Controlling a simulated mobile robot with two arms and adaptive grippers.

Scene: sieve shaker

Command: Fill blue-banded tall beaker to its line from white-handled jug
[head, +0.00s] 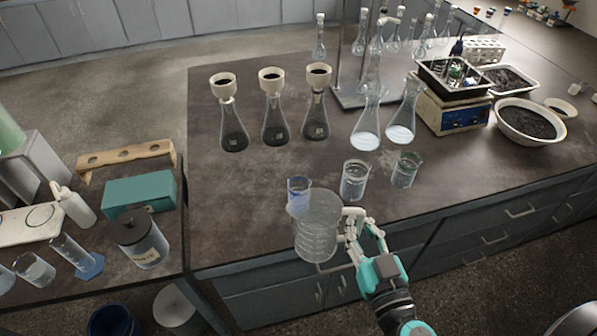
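The clear ribbed jug (315,236) with a white handle (352,213) is at the table's front edge in the head view. It looks close to upright; its fill level is hard to make out. My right gripper (357,236) is at the handle, with its fingers closed around it. The blue-banded tall beaker (298,187) stands on the dark table just behind the jug. The jug hides its lower part, so its line and contents cannot be read. My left gripper is out of view.
Two other beakers, one clear (354,181) and one greenish (405,171), stand right of the blue-banded one. Several flasks, some with funnels (271,80), stand behind. A balance (454,112) and a bowl (528,122) are at right. The table left of the beaker is clear.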

